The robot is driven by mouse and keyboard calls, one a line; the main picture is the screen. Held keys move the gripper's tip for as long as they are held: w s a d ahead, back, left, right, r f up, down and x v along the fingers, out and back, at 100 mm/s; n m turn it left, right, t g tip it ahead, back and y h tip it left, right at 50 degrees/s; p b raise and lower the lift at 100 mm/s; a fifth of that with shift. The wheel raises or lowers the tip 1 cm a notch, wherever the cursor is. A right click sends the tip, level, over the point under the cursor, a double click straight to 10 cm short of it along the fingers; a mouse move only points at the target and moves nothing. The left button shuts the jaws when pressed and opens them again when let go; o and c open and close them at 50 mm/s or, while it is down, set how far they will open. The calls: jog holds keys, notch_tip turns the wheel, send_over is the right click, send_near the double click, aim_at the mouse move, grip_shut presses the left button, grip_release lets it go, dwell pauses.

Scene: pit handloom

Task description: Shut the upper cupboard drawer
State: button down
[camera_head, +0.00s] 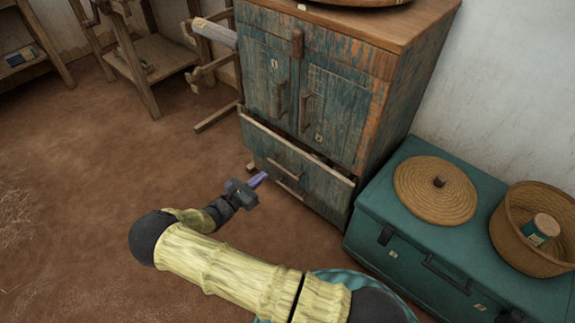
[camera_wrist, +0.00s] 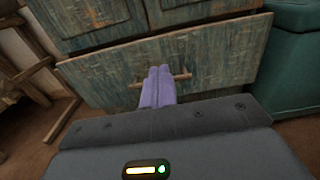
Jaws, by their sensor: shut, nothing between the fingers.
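A worn blue-green wooden cupboard (camera_head: 335,100) stands at the back, with two doors above and drawers at its base. Its upper drawer (camera_head: 265,142) stands out from the body, with its top edge and a dark gap showing. The drawer front (camera_wrist: 220,60) with a wooden bar handle (camera_wrist: 181,77) fills the middle of the wrist view. My gripper (camera_head: 263,178) is shut and empty, low in front of the drawers. Its purple fingers (camera_wrist: 158,75) overlap the handle in the wrist view; I cannot tell whether they touch it.
A teal chest (camera_head: 400,205) stands close to the cupboard's right side, carrying a round woven lid (camera_head: 425,200) and a basket (camera_head: 510,245) with a tin. A wooden frame (camera_head: 205,80) stands to the cupboard's left. The earth floor (camera_head: 90,170) at left is clear.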

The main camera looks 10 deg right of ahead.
dwell(0.3)
jog(key=b, duration=0.5)
send_near(294, 150)
jog(key=x, duration=0.5)
jog(key=shift+w+d+f, duration=0.2)
jog(key=shift+f, duration=0.05)
jog(key=shift+w+d+r, duration=0.1)
jog(key=shift+w+d, duration=0.25)
jog(key=shift+d, duration=0.1)
jog(key=shift+r, duration=0.1)
